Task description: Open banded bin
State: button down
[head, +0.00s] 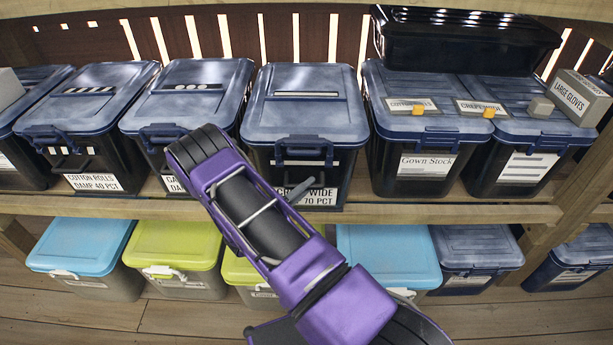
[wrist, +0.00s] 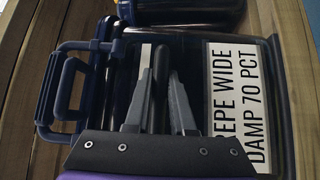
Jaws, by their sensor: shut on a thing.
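The bin (head: 302,115) with one long white strip on its blue-grey lid stands at the middle of the upper shelf, lid down. Its label (wrist: 235,105) reads crepe wide, damp 70 pct, partly hidden by my gripper in the head view. A dark blue loop latch (head: 303,148) is on its front; it also shows at the left of the wrist view (wrist: 62,90). My gripper (wrist: 161,75) is at the bin's front, between latch and label. Its fingers are closed around a narrow dark piece; I cannot tell which part of the bin this is. The fingers also show in the head view (head: 298,190).
Similar bins stand close on both sides, one labelled cotton rolls (head: 92,182) and one gown stock (head: 426,164). A black bin (head: 465,45) lies on the right-hand lids, beside a gloves box (head: 578,98). Coloured bins fill the lower shelf. The wooden shelf edge (head: 450,212) runs below.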

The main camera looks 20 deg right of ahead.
jog(key=s+a, duration=0.4)
jog(key=s, duration=0.7)
jog(key=s+a, duration=0.5)
jog(key=s, duration=0.6)
jog(key=shift+a, duration=0.15)
jog(key=c, duration=0.8)
grip_release()
jog(key=shift+o, duration=0.2)
jog(key=v, duration=1.7)
jog(key=shift+a+b, duration=0.25)
jog(key=shift+b, duration=0.2)
jog(key=shift+s, duration=0.1)
